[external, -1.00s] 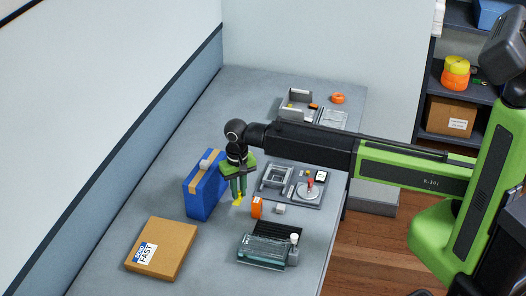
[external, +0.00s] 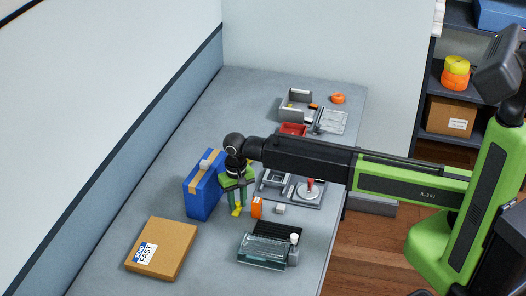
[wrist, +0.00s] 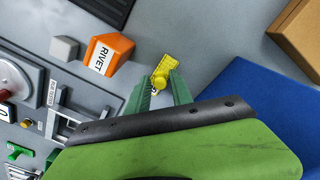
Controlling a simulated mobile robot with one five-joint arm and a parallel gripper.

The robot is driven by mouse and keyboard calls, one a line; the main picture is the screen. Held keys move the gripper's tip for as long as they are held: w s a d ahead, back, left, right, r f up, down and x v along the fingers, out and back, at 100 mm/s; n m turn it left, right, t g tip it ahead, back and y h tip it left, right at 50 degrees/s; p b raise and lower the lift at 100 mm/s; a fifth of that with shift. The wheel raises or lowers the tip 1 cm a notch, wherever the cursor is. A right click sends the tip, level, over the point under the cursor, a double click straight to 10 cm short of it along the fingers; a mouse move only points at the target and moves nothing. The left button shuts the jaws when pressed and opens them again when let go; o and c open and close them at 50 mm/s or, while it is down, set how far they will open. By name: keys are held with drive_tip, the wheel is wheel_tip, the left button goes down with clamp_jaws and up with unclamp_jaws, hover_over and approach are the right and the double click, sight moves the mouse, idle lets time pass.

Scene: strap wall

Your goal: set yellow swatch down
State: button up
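The yellow swatch (wrist: 164,69) shows at my fingertips in the wrist view, its long side slanted across the picture. In the external view the swatch (external: 236,212) is low, just below my fingers, at or very near the bench top. My gripper (external: 237,205) points down between the blue box and the orange rivet box. In the wrist view its two green fingers (wrist: 158,82) stand on either side of the swatch. I cannot tell whether they press on it or stand slightly apart.
The orange rivet box (external: 257,208) and a small grey block (external: 279,209) stand close on the right. The blue box (external: 202,188) is close on the left. A cardboard parcel (external: 170,252) lies at the front left. Some bare grey bench lies between parcel and swatch.

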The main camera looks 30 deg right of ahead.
sight(238, 203)
drive_tip(key=shift+o, duration=0.8)
drive_tip(key=shift+r, duration=0.15)
wheel_tip(238, 203, up, 12)
drive_tip(key=p, duration=1.2)
